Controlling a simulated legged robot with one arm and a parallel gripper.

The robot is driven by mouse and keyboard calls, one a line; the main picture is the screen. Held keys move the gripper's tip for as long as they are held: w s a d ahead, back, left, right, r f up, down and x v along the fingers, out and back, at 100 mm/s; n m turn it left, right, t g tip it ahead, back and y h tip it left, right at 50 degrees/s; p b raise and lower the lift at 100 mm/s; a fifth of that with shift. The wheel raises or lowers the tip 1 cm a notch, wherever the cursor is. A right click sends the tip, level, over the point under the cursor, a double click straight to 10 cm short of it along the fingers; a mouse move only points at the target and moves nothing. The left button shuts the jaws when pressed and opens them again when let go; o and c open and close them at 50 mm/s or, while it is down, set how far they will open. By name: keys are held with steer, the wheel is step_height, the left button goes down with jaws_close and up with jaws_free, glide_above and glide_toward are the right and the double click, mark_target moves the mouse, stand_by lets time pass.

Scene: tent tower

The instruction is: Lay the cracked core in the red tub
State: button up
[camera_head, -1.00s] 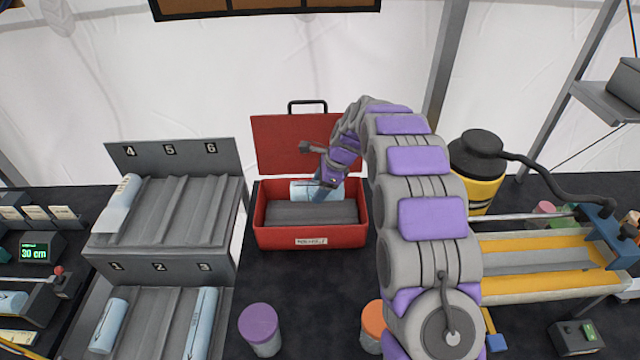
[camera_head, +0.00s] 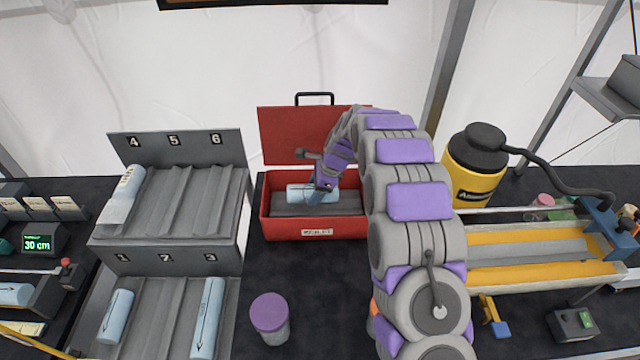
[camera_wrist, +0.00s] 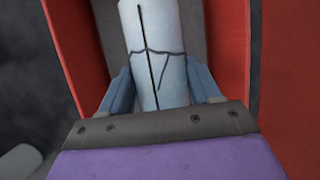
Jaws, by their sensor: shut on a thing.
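The red tub (camera_head: 285,232) stands open on the dark table, its lid upright at the back and grey padding inside. The cracked core (camera_head: 303,192) is a pale blue cylinder lying crosswise in the tub's opening. In the wrist view the core (camera_wrist: 155,50) shows a straight black line and a branching crack line across it. My gripper (camera_head: 322,192) is over the tub, its blue fingers on both sides of the core, shut on it. The wrist view shows the red walls on both sides. I cannot tell whether the core touches the padding.
A grey rack (camera_head: 240,215) with numbered slots at left holds several pale cores. A purple-lidded jar (camera_head: 270,315) stands in front of the tub. A yellow canister (camera_head: 472,180) and a yellow-edged trough (camera_head: 540,273) are at right.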

steer(key=shift+a+f, duration=0.2)
steer(key=shift+f, duration=0.45)
steer(key=d+f, duration=0.1)
steer(key=d, duration=0.1)
steer(key=shift+d+f, duration=0.35)
steer(key=shift+f, duration=0.2)
steer(key=shift+a+f, duration=0.15)
steer(key=shift+a, duration=0.2)
steer(key=shift+a+f, duration=0.15)
steer(key=shift+a, duration=0.7)
steer(key=shift+d, duration=1.05)
steer(key=shift+a+f, duration=0.1)
steer(key=shift+a, duration=0.75)
steer(key=o, duration=1.4)
steer(key=shift+d, duration=0.7)
steer(key=shift+a+r, duration=0.15)
steer(key=shift+r, duration=0.2)
steer(key=shift+d+p+v, duration=0.15)
steer(key=shift+p+v, duration=0.6)
steer(key=shift+v, duration=3.45)
steer(key=shift+d+p+v, duration=0.15)
steer(key=shift+p+v, duration=0.6)
steer(key=shift+v, duration=3.4)
